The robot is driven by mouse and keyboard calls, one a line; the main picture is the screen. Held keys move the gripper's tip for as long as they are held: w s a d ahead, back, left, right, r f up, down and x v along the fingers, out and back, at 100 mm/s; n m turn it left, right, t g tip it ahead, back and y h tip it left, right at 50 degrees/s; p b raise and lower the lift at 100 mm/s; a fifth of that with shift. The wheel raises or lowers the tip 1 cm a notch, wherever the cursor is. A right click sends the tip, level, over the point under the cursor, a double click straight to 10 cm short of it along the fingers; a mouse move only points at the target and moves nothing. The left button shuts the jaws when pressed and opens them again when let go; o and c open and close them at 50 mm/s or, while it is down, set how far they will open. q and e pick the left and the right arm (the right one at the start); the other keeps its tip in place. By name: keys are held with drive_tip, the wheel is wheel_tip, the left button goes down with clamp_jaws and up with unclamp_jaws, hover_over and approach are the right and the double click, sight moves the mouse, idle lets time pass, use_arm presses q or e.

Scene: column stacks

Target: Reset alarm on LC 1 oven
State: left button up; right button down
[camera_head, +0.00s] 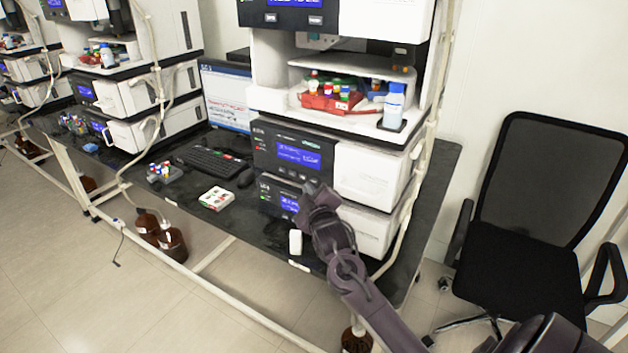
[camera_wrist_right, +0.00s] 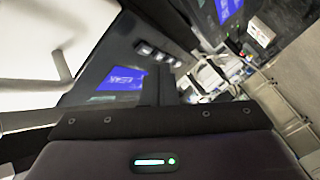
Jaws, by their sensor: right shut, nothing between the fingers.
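The right-hand column stack holds several modules with dark front panels. Its lowest module (camera_head: 285,187) has a blue screen (camera_head: 290,203), and the module above (camera_head: 265,145) has a larger blue screen (camera_head: 299,155). The screen text is too small to read surely, and I cannot tell which module is the oven. My right gripper (camera_head: 312,200) is shut and empty, in front of the lowest module, partly covering its panel. In the right wrist view the shut fingers (camera_wrist_right: 160,88) are near a dark panel with a blue screen (camera_wrist_right: 122,79) and small buttons (camera_wrist_right: 146,48). Contact is unclear.
A red bottle tray (camera_head: 328,103) and blue-capped bottle (camera_head: 394,105) stand higher in the stack. A keyboard (camera_head: 207,162), a vial box (camera_head: 216,198) and a small white object (camera_head: 295,242) lie on the dark bench. A black chair (camera_head: 535,265) stands at right.

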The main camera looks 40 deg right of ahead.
drive_tip(key=a, duration=0.1)
drive_tip(key=s+a, duration=0.1)
drive_tip(key=a+p, duration=0.1)
drive_tip(key=shift+s+a, duration=0.25)
drive_tip(key=shift+a, duration=0.1)
idle(0.5)
